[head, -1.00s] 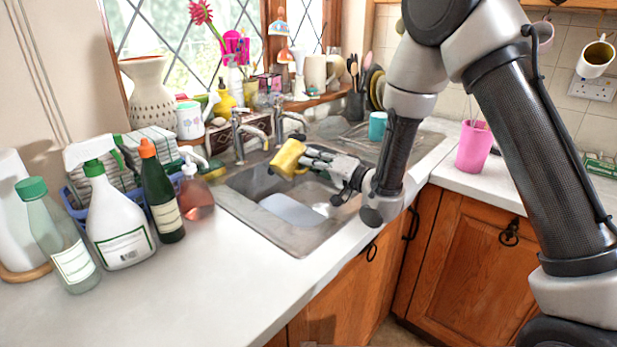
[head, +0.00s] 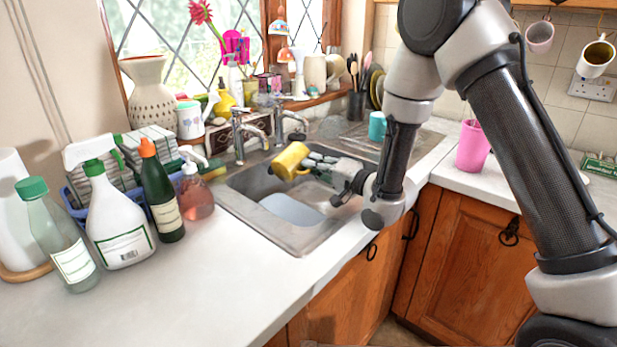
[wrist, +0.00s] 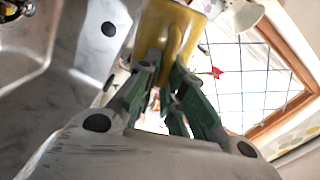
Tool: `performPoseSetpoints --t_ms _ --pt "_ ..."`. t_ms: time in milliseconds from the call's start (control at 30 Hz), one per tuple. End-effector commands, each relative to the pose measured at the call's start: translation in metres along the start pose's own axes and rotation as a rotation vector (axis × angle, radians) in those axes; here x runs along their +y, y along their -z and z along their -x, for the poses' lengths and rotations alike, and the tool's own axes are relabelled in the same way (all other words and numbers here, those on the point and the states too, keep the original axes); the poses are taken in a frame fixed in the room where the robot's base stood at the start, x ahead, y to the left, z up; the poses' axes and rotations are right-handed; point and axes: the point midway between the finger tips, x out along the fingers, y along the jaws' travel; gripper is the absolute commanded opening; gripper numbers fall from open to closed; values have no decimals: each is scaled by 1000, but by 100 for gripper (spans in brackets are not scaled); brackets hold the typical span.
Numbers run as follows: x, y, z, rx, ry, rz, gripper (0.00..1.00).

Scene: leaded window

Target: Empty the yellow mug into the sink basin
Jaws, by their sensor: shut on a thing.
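The yellow mug (head: 288,161) is held tilted in the air over the sink basin (head: 262,184). My gripper (head: 313,161) is shut on it and reaches in from the right. In the wrist view, the fingers (wrist: 165,68) close around the handle of the mug (wrist: 157,27), at the top of the picture. The inside of the mug is not clearly visible, so I cannot tell what it holds. A pale light-blue patch shows at the bottom of the basin. No stream from the mug can be made out.
Taps (head: 240,138) stand behind the basin, close to the mug. A green bottle (head: 162,195), a spray bottle (head: 118,222) and a soap dispenser (head: 196,195) stand left of the sink. A teal cup (head: 377,126) and a pink tumbler (head: 473,148) are to the right.

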Motion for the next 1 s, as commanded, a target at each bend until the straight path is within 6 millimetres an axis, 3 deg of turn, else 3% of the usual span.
performPoseSetpoints --t_ms 367,1000 --pt "10 10 0 0 5 -109 0" --pt "15 9 0 1 9 -177 0"
